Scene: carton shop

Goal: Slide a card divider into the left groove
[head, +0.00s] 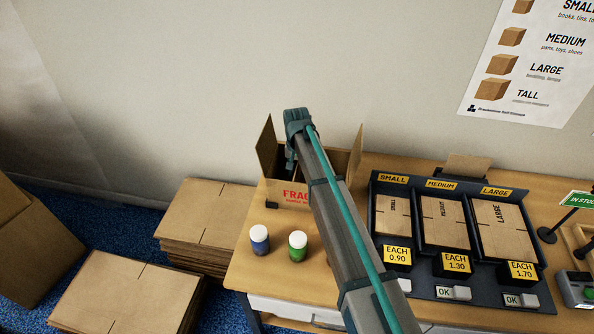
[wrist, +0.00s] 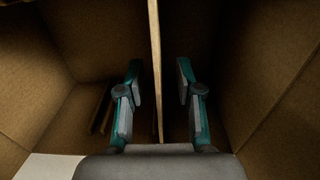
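The open carton (head: 275,190), marked "FRAG…" in red, stands on the table with flaps up. My gripper (wrist: 158,82) is inside it, fingers pointing down and spread apart. In the wrist view a card divider (wrist: 155,45) stands upright, seen edge-on, between the two fingers. A gap shows on each side of it, so the gripper is not closed on it. A pair of thin strips (wrist: 102,112) forms a groove at the left of the carton. Strips also show near the divider's lower end; whether it sits in them I cannot tell. In the head view my arm hides most of the inside.
A blue jar (head: 259,240) and a green jar (head: 298,246) with white lids stand in front of the carton. A black tray rack (head: 412,205) with flat cartons is to the right. A brown card (head: 468,166) stands behind it. Stacked cardboard (head: 200,212) lies left of the table.

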